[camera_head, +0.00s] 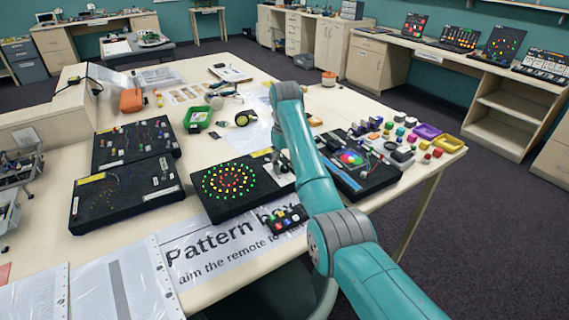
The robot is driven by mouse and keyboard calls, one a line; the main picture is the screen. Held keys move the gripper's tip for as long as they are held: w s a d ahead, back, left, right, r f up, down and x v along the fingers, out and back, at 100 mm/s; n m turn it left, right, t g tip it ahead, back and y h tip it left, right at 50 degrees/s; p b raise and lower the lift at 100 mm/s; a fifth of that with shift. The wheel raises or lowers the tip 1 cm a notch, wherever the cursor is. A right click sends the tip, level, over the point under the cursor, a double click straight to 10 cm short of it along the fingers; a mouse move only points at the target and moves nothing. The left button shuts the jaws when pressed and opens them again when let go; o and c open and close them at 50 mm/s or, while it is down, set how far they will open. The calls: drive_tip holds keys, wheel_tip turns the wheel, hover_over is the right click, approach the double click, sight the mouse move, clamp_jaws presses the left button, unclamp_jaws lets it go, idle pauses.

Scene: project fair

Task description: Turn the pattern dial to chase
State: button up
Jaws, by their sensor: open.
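The pattern box (218,208) is a black box with rings of red, green and yellow lights on its top. It lies near the front edge of the table, behind a large printed "Pattern box" sign (205,247). My gripper (281,166) is small and partly hidden by my teal arm. It is open and points down at the right part of the box. I cannot tell whether it touches the box. The pattern dial cannot be made out; the gripper and arm cover that part of the box. A small dark remote-like block with coloured buttons (286,219) lies in front.
Two black boards (125,195) lie to the left. Another black box with a coloured disc (352,160) is close on the right of my arm.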

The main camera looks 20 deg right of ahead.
clamp_jaws()
drive_tip(key=m, duration=0.4)
drive_tip(key=shift+m, duration=2.3)
